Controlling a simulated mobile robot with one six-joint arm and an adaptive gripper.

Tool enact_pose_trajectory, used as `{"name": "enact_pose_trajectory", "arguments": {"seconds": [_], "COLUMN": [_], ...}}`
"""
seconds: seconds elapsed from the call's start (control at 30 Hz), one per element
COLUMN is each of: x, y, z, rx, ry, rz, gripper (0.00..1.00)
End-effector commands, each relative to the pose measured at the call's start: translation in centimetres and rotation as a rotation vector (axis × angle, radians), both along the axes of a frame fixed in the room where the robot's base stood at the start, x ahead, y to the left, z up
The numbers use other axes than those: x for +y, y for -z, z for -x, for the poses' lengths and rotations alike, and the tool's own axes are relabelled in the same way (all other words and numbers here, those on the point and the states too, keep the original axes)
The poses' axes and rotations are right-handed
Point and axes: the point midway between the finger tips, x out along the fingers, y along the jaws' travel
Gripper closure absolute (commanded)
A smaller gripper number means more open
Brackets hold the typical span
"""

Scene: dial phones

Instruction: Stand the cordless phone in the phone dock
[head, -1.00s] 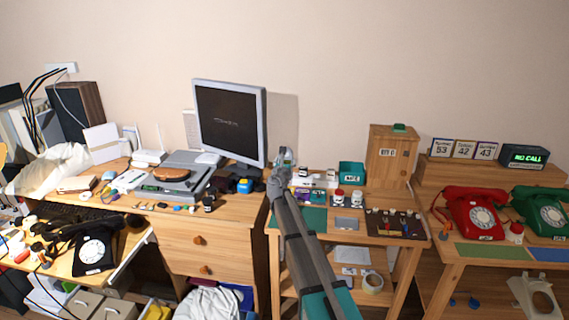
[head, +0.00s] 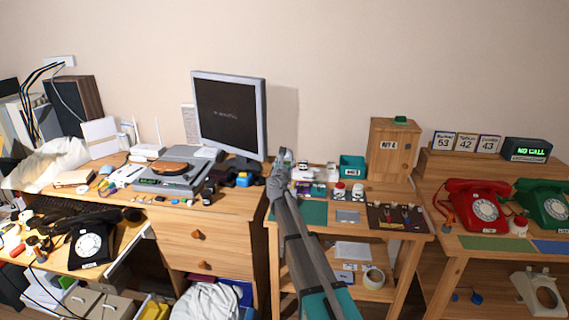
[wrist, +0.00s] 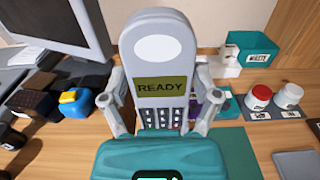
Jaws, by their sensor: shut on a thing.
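My gripper (wrist: 160,108) is shut on the cordless phone (wrist: 160,92), with one finger on each side of it. The phone is light grey with a pale oval at its top, a screen reading READY and a dark keypad. Its face is toward the wrist camera, and its lower end is hidden by my teal gripper body. In the head view my gripper (head: 281,160) is above the back left of the middle table, and the phone there is small and mostly hidden. I cannot make out the phone dock for sure; small white items stand behind the gripper.
A monitor (head: 229,115) stands close left of my gripper, with a blue and yellow item (wrist: 75,103) below it. A green mat (head: 313,213) has bare space.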

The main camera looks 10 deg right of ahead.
Motion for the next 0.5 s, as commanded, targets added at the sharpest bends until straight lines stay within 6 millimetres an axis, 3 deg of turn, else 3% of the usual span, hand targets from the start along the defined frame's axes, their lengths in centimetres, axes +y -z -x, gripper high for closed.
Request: {"name": "enact_pose_trajectory", "arguments": {"seconds": [0.5], "x": [0.0], "y": [3.9], "z": [0.0], "rx": [0.0], "ry": [0.0], "rz": [0.0], "gripper": [0.78]}}
